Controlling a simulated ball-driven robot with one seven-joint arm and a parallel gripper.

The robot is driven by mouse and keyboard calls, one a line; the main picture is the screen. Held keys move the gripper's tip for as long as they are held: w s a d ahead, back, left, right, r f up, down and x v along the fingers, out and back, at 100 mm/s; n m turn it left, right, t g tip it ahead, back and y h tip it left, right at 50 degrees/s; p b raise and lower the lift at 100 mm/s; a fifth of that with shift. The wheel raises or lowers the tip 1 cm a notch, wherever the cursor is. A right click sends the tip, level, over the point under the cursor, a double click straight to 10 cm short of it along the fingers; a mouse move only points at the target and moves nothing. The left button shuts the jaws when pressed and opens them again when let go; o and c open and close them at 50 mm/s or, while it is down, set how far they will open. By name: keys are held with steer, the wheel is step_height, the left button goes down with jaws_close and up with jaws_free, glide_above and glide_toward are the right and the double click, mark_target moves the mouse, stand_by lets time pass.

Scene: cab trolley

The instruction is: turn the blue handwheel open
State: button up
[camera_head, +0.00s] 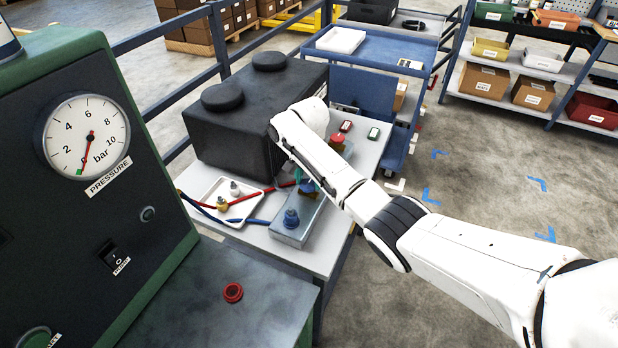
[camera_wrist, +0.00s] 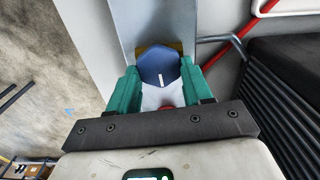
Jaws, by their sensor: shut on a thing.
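The blue handwheel (camera_wrist: 158,68) sits between the teal fingertips of my gripper (camera_wrist: 157,84) in the wrist view. It has a short white mark on its face, and a yellowish part shows behind it. The fingers are shut on its two sides. In the head view my gripper (camera_head: 303,180) reaches down to the grey manifold block (camera_head: 290,235) on the table, and only a little of the blue handwheel (camera_head: 309,188) shows beneath my white arm. A separate blue fitting (camera_head: 291,218) stands on the near end of the block.
A black ribbed unit (camera_head: 235,125) stands close behind my gripper. A white tray (camera_head: 215,203) with fittings and red and blue hoses lies to the left. A red handwheel (camera_head: 337,142) is beyond my wrist. The pressure gauge (camera_head: 87,136) is on a green-edged panel at left.

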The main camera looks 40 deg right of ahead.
mark_target(307, 183)
steer(key=n+p, duration=0.1)
steer(key=n, duration=0.3)
steer(key=shift+a+r, duration=0.1)
steer(key=n+p, duration=0.1)
steer(key=n, duration=0.3)
steer(key=shift+w, duration=0.1)
steer(key=n, duration=0.5)
steer(key=shift+a+p, duration=0.1)
steer(key=shift+p, duration=0.25)
steer(key=shift+a+n, duration=0.1)
steer(key=shift+n, duration=2.1)
steer(key=o, duration=1)
steer(key=shift+o, duration=0.2)
step_height(307, 183, up, 11)
steer(key=shift+b, duration=0.35)
